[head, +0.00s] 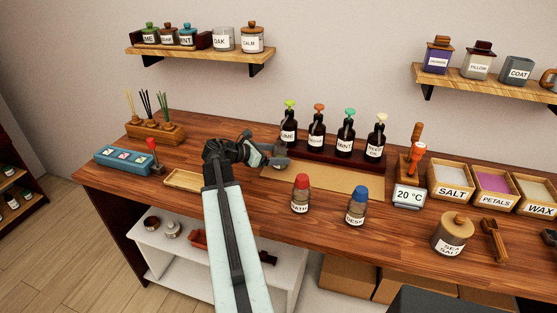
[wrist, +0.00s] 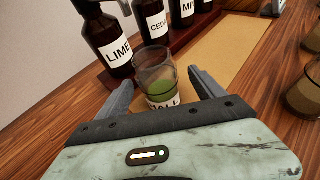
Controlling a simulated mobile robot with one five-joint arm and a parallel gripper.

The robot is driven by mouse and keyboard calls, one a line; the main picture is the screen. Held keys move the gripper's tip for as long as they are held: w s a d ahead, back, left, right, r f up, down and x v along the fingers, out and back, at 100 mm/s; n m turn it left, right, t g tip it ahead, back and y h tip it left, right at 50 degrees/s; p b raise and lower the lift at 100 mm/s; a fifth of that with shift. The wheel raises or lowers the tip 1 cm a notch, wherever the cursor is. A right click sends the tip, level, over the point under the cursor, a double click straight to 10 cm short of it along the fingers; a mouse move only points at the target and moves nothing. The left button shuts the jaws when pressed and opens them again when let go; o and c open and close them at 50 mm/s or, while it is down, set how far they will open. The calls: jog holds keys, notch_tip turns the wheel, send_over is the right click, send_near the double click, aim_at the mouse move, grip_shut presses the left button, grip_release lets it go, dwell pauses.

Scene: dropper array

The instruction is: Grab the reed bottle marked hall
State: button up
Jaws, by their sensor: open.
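The reed bottle marked hall (wrist: 156,75) is a clear open glass with green liquid low in it. It stands upright on the table in the wrist view, and its white label shows only in part, reading about "ALL". My gripper (wrist: 161,79) is open, with one finger on each side of the bottle. The fingers look apart from the glass, though the right one is close. The bottle's lower part is hidden behind my gripper body. In the head view my gripper (head: 270,156) is over the table and largely hides the bottle.
Dark dropper bottles marked lime (head: 288,133), cedar (head: 316,132), mint (head: 345,138) and another stand in a rack close behind. A tan mat (head: 335,180) lies to the right. Red-capped (head: 300,195) and blue-capped (head: 356,206) jars stand in front. A wooden reed holder (head: 157,134) is left.

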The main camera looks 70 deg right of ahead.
aim_at(285, 144)
jog(key=b+x, duration=0.1)
jog(key=x, duration=0.4)
jog(key=shift+d, duration=0.1)
jog(key=shift+r, duration=0.15)
grip_shut()
jog(key=shift+r, duration=0.1)
notch_tip(285, 144, up, 4)
jog(key=p, duration=0.3)
jog(key=shift+p, duration=0.35)
jog(key=w+a, duration=0.2)
jog(key=a, duration=0.5)
jog(key=w+a, duration=0.3)
jog(key=a, duration=0.5)
jog(key=shift+r+p, duration=0.4)
jog(key=shift+p, duration=0.05)
jog(key=shift+a, duration=0.1)
